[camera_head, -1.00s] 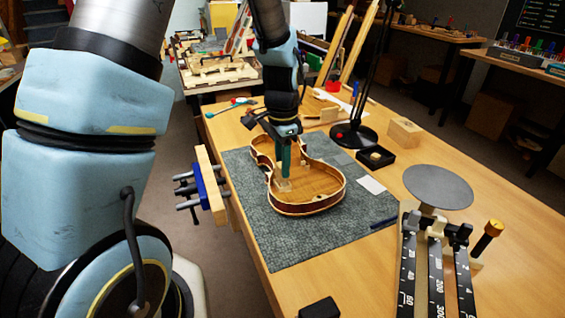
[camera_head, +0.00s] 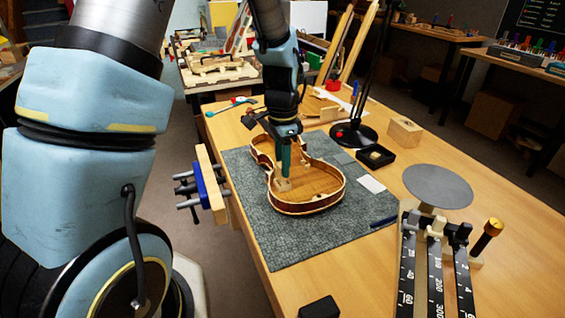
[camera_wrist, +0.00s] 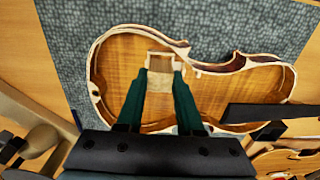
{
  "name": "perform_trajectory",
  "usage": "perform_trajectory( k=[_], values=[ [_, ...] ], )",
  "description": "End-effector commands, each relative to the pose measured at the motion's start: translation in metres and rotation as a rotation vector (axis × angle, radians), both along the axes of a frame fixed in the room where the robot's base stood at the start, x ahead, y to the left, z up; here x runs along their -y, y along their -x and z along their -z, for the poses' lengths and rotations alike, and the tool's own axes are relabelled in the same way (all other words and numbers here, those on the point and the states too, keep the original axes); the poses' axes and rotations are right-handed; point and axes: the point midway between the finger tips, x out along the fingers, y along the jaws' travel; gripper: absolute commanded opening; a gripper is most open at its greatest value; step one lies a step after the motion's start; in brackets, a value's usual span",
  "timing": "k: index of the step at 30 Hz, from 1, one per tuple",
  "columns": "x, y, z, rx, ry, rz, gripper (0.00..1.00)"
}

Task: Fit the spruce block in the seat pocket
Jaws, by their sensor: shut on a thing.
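An open violin body (camera_head: 318,180), with a bare wooden inside and raised ribs, lies on a grey mat. It also shows in the wrist view (camera_wrist: 225,88). My gripper (camera_head: 284,177) points down into the body, toward its left side in the head view. In the wrist view, the green fingers of my gripper (camera_wrist: 162,76) are shut on the pale spruce block (camera_wrist: 160,63). The block is near the rib at the top of that view. It also shows small in the head view (camera_head: 283,186). I cannot make out the seat pocket, or whether the block touches the floor of the body.
The grey mat (camera_head: 300,242) covers part of the wooden bench. A blue vise (camera_head: 203,186) is on the bench's left edge. A black lamp base (camera_head: 353,135), a small black tray (camera_head: 375,157) and a round grey disc (camera_head: 437,186) stand to the right.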

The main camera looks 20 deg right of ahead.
Motion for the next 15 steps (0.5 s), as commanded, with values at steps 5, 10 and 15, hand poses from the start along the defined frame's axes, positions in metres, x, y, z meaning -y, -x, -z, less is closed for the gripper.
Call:
perform_trajectory(
  k=[5,10,15],
  values=[
    [0.000,0.000,0.005,0.000,0.000,0.000,0.00],
    [0.000,0.000,0.009,0.000,0.000,0.000,0.00],
    [0.000,0.000,0.013,0.000,0.000,0.000,0.00]
  ],
)
